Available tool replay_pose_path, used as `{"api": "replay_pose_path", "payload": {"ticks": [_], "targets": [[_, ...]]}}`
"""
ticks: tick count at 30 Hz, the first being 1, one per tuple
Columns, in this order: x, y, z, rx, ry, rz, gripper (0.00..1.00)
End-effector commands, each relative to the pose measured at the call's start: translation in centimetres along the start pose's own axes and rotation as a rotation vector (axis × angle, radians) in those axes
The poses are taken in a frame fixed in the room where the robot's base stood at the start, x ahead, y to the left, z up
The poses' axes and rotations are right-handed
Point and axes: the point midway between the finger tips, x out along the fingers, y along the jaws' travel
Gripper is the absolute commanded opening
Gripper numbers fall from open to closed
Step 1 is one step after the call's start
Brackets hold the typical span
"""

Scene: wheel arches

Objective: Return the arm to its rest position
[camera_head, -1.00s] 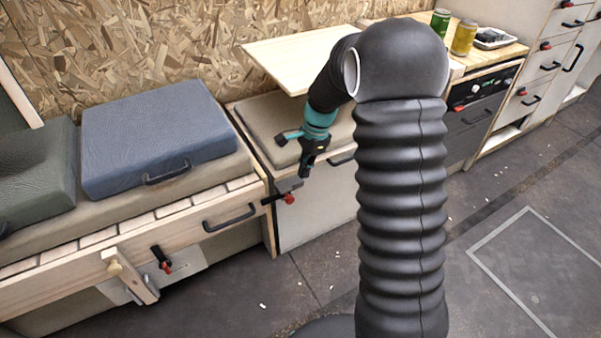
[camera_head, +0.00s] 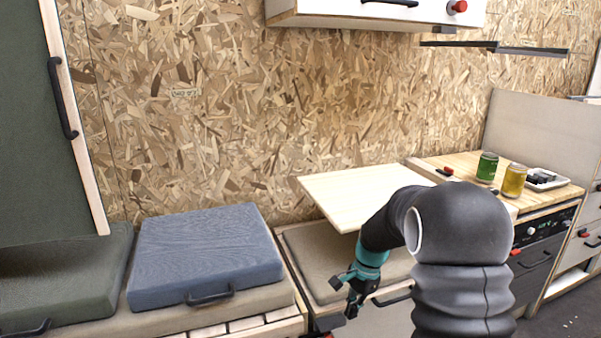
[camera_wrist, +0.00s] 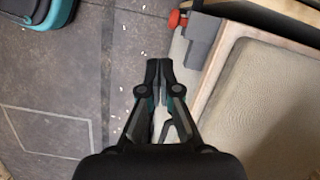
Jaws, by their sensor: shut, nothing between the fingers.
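My arm, black with a teal band, shows at the lower right of the head view, bent over and reaching down to the left. My gripper (camera_head: 353,308) hangs at the front edge of the beige seat cushion (camera_head: 312,262), apart from the blue cushion to its left. In the wrist view my gripper (camera_wrist: 159,66) points away with its fingertips together and nothing between them. Below it lie the grey floor and, to the right, the beige cushion (camera_wrist: 262,110).
A pale wooden tabletop (camera_head: 345,190) juts out behind my arm. A blue cushion (camera_head: 205,255) and a dark green cushion (camera_head: 60,285) lie left. A green can (camera_head: 487,167), a yellow jar (camera_head: 514,181) and a tray (camera_head: 545,178) stand on the right counter. A wall cabinet (camera_head: 340,12) hangs above.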

Motion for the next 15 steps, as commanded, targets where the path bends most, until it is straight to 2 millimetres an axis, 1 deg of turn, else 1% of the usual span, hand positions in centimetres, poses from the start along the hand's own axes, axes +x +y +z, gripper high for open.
{"api": "replay_pose_path", "payload": {"ticks": [1,2,5,11,15], "targets": [[0.7,0.9,0.3,-0.052,-0.006,0.021,0.0],[0.9,1.4,0.5,-0.088,-0.006,0.03,0.0],[0.3,3.2,1.4,-0.214,0.005,0.045,0.0],[-2.0,6.3,3.5,-0.42,0.044,0.053,0.0],[-4.2,8.7,5.3,-0.559,0.087,0.052,0.0]]}}
